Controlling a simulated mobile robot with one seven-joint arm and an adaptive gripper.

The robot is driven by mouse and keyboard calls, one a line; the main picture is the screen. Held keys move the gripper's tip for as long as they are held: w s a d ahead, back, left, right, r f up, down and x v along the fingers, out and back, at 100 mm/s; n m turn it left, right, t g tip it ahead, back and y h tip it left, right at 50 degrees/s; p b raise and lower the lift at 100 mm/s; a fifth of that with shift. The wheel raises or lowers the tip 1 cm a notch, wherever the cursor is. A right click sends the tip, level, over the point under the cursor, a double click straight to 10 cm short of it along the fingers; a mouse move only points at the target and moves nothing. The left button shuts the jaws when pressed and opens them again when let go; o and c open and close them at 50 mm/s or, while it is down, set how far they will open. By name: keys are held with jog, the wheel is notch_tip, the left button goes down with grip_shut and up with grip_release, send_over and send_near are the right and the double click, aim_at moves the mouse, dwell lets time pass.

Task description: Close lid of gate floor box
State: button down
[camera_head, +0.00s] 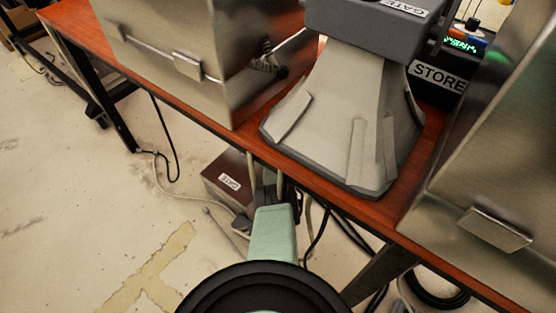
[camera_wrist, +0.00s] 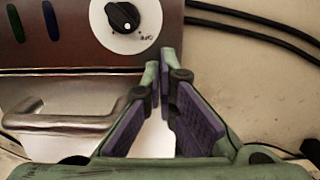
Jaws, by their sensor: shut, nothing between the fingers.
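The gate floor box (camera_head: 227,182), dark reddish-brown with a white GATE label, sits on the floor under the red-topped table in the head view. In the wrist view, a brown panel (camera_wrist: 75,45) carries a knob (camera_wrist: 123,17) on a white disc and blue and green indicators. Below the panel's edge is a metal surface with a bar handle (camera_wrist: 62,124). I cannot tell for certain which part is the lid or how far open it is. My gripper (camera_wrist: 159,70) is shut and empty, its tips over the panel's lower right edge; contact is unclear.
Black cables (camera_wrist: 255,28) run right of the box. A table leg (camera_head: 380,275) stands at right. Open floor (camera_head: 70,200) lies at left.

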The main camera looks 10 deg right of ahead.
jog(key=shift+w+d+f+b, duration=0.15)
jog(key=shift+f+b, duration=0.3)
jog(key=shift+f, duration=0.2)
jog(key=shift+r, duration=0.15)
notch_tip(320, 180, up, 12)
jog(key=s+a, duration=0.1)
dwell(0.4)
jog(key=shift+s+a+f, duration=0.1)
jog(key=shift+s+f, duration=0.1)
